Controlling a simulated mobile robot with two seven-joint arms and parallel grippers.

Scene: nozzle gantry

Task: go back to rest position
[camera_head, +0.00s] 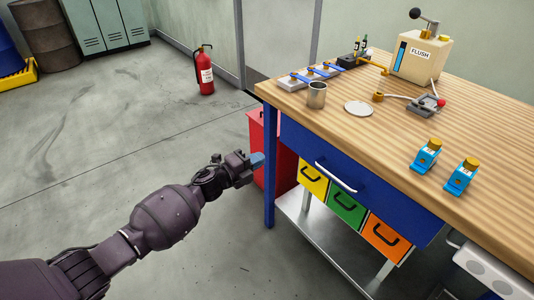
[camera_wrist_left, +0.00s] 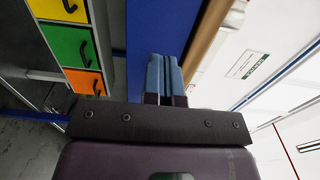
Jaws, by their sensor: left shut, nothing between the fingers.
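My left gripper (camera_head: 257,160) is in the head view, at the end of the dark arm that comes in from the lower left. It is in front of the bench's left end, below the tabletop level in the picture. In the left wrist view its two blue fingers (camera_wrist_left: 165,75) are together with nothing between them. The wooden workbench (camera_head: 390,130) stands to its right, with a blue drawer front (camera_head: 350,185) behind it in the wrist view. My right gripper is in neither view.
On the bench are a FLUSH tank (camera_head: 421,58), a metal cup (camera_head: 317,95), a round white dish (camera_head: 358,108), a small clamp (camera_head: 427,105) and two blue bottles (camera_head: 426,156). A red bin (camera_head: 262,135) stands by the bench leg. The floor (camera_head: 110,130) at left is clear.

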